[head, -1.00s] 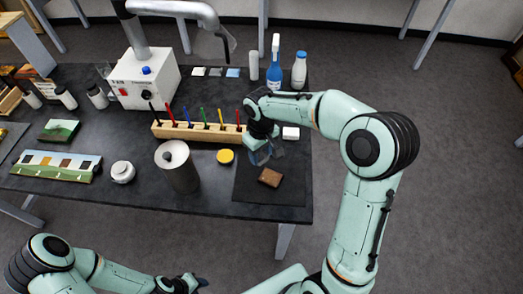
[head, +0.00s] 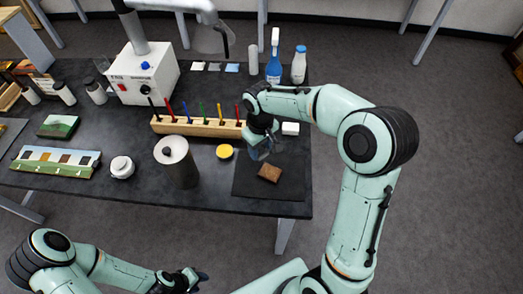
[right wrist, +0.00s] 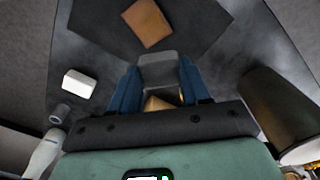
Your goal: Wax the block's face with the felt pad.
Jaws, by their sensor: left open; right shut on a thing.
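The brown block (head: 269,173) lies on a dark mat (head: 295,189) at the table's front right; it also shows at the top of the right wrist view (right wrist: 147,22). My right gripper (head: 261,152) is above the mat's back edge, behind the block and apart from it. In the right wrist view its blue fingers (right wrist: 157,82) are shut on a grey pad (right wrist: 160,72), seemingly the felt pad. A tan patch shows between the fingers; I cannot tell what it is. My left gripper (head: 192,280) is open and empty, low in front of the table.
A yellow round tin (head: 225,151) sits left of the mat, with a grey canister (head: 178,165) further left. A wooden rack (head: 195,128) of coloured tools stands behind. A white block (head: 290,128) and two bottles are at the back right. The mat around the block is clear.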

